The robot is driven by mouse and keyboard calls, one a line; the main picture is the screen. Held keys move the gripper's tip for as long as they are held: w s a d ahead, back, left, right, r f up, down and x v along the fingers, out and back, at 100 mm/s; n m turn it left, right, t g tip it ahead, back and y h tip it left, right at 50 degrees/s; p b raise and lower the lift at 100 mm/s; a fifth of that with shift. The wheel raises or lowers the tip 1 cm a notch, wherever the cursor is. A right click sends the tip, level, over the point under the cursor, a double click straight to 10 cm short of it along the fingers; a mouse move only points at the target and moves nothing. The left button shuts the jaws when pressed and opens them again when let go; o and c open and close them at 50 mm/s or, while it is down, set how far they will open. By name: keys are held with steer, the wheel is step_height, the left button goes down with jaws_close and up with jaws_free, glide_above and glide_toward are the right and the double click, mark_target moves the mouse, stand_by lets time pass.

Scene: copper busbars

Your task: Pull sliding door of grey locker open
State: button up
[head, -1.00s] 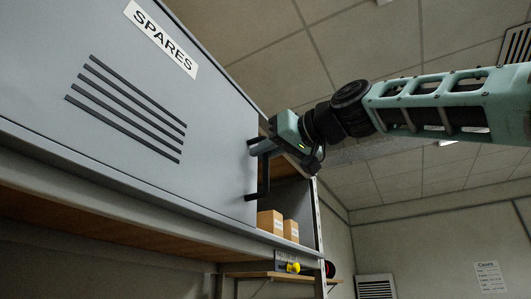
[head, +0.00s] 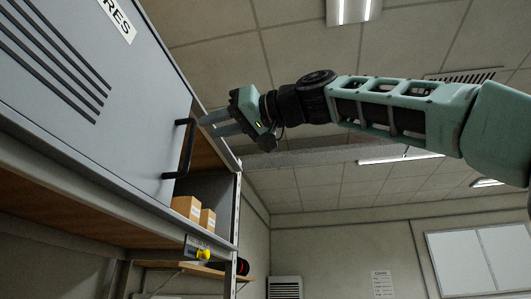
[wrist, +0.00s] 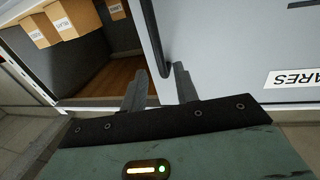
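The grey locker's sliding door (head: 85,95) stands partly open, with a gap at its right side showing the wooden inside. Its black bar handle (head: 180,150) sits near the door's right edge and also shows in the wrist view (wrist: 153,35). My gripper (head: 205,124) is just right of the handle's upper end, apart from it and empty. In the wrist view its two fingers (wrist: 159,82) are spread, and the handle's end shows just beyond them, close to the right finger. The sign (head: 117,17) on the door is cut off at the frame edge.
Small cardboard boxes (head: 186,207) stand inside the locker's opening and show in the wrist view (wrist: 75,17). A shelf (head: 165,264) is below the locker. Open room lies to the right.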

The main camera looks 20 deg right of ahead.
steer(key=b+v, duration=0.3)
steer(key=v, duration=0.8)
steer(key=shift+w+a+f, duration=0.1)
